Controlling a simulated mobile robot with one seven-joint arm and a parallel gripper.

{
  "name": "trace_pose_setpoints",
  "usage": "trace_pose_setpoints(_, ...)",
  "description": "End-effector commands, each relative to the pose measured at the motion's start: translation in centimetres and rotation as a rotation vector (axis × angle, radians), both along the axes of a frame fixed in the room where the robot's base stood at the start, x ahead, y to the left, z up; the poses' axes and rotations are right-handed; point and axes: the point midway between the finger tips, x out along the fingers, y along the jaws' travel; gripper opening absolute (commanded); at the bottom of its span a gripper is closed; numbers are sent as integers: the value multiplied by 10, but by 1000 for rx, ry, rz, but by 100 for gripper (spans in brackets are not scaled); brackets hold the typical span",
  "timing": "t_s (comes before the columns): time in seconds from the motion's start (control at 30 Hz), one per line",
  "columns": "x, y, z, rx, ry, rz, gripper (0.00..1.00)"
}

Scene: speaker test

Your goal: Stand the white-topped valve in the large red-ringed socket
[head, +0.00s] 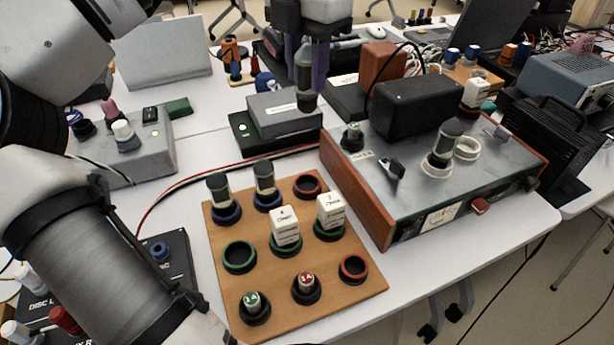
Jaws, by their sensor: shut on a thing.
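My gripper (306,62) is at the top centre, pointing down, with its purple fingers shut on a dark grey valve (305,80). The wooden board (275,273) at the lower centre has two empty red-ringed sockets. One red-ringed socket (307,185) is at the back right corner; the other red-ringed socket (353,269) is at the front right corner. I cannot clearly tell which is larger.
Blue-ringed sockets hold dark valves (264,177); green-ringed sockets hold white block-topped valves (330,210). One green-ringed socket (239,257) is empty. A green-topped valve (252,301) and red-topped valve (306,284) stand in front. A wood-sided amplifier (358,192) stands right of the board.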

Motion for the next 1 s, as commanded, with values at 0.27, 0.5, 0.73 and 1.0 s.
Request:
trace_pose_setpoints(0.27,-1,0,-79,-1,3,-3,10)
trace_pose_setpoints(0.5,-1,-1,-124,-1,1,-2,10)
trace_pose_setpoints(0.73,0,-1,-141,-1,0,-2,10)
trace_pose_setpoints(1.0,0,-1,-175,-1,0,-1,10)
